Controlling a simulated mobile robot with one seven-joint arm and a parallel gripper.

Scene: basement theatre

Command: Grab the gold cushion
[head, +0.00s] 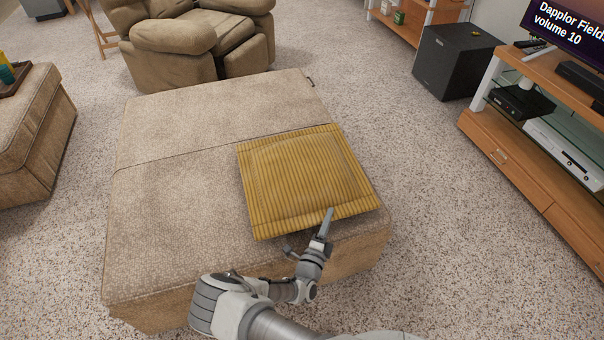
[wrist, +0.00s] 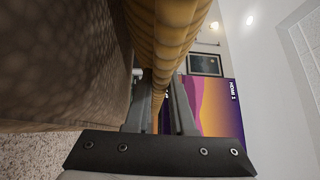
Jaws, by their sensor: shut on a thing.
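The gold cushion (head: 305,178) is square and ribbed with a flat border. It lies on the right part of the beige ottoman (head: 170,210) in the head view. My gripper (head: 324,226) is at the cushion's near edge, with one finger showing over the border. The other finger is mostly hidden under the cushion. In the wrist view the cushion's ribbed edge (wrist: 165,45) runs down between the two fingers, and my gripper (wrist: 160,115) is shut on it. The ottoman's side (wrist: 60,60) fills the left of that view.
A brown recliner (head: 190,40) stands behind the ottoman. Another upholstered piece (head: 40,135) with a tray is at left. A black speaker (head: 455,62) and a wooden TV stand (head: 530,165) are at right. Carpet between ottoman and stand is clear.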

